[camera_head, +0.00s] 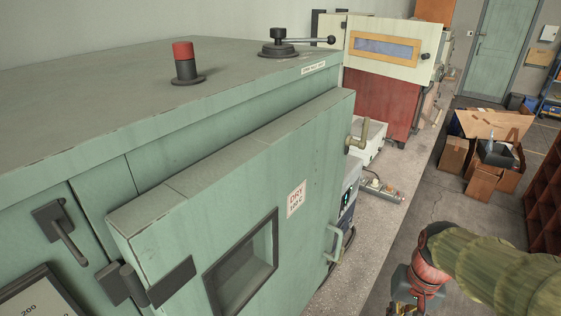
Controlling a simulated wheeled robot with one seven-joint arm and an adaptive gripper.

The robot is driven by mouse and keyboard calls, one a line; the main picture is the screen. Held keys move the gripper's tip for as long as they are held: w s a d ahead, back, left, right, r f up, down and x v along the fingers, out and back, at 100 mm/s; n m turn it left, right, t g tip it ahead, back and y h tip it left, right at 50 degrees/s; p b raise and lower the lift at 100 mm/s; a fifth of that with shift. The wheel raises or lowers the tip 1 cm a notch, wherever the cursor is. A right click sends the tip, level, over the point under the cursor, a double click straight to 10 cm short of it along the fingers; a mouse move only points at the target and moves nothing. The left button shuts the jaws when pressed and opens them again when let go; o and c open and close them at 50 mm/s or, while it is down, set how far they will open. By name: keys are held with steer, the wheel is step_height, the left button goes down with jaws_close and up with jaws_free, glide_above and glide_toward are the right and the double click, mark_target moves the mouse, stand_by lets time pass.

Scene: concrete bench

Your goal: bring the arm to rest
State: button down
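My arm reaches in from the right edge at the lower right, in a greenish ribbed sleeve. It bends down at a red joint into a red and grey end part (418,284), which the bottom edge of the picture cuts off. It hangs beside the bench's front edge, apart from the oven door. I cannot make out fingertips, so open or shut cannot be told. Nothing is seen held.
A large green oven (120,100) fills the left, its thick door (250,160) with window and handle facing the aisle. The bench (385,215) carries a power strip (381,189) and a red-and-cream machine (382,95). Cardboard boxes (484,180) and a brown shelf (545,195) stand beyond open floor.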

steer(key=s+a+r+n+t+b, duration=0.4)
steer(key=s+a+r+t+b, duration=0.1)
steer(key=a+r, duration=0.1)
steer(key=shift+s+a+h, duration=0.4)
steer(key=shift+a, duration=0.15)
steer(key=shift+r, duration=0.1)
steer(key=c, duration=2.6)
jaws_free()
